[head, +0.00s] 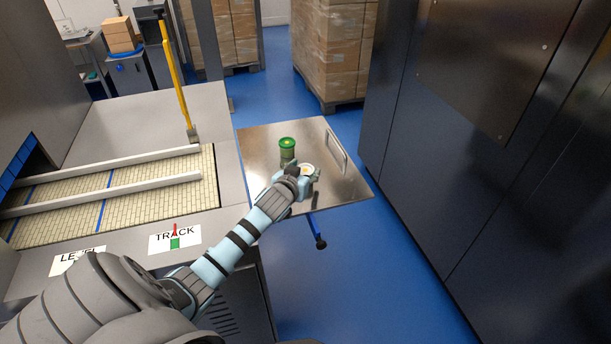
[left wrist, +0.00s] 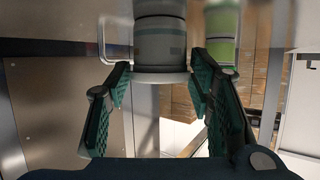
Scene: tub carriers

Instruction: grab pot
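A pot with a pale top (head: 308,169) stands on the metal shelf, partly hidden by my left gripper (head: 302,178). In the left wrist view this pot (left wrist: 160,42) is grey with a pale rim, between and just beyond the fingertips. My left gripper, also in the left wrist view (left wrist: 160,78), is open, with a small gap showing on each side of the pot. A second pot with a green lid (head: 287,146) stands behind and to the left; it shows green at the right in the wrist view (left wrist: 222,28). My right gripper is not in view.
The metal shelf (head: 262,140) has a handle (head: 337,152) at its right side. A conveyor (head: 130,200) with pale rails lies left. A yellow bar (head: 178,75) rises behind it. A dark cabinet (head: 440,160) stands right. Bare shelf lies left of the pots.

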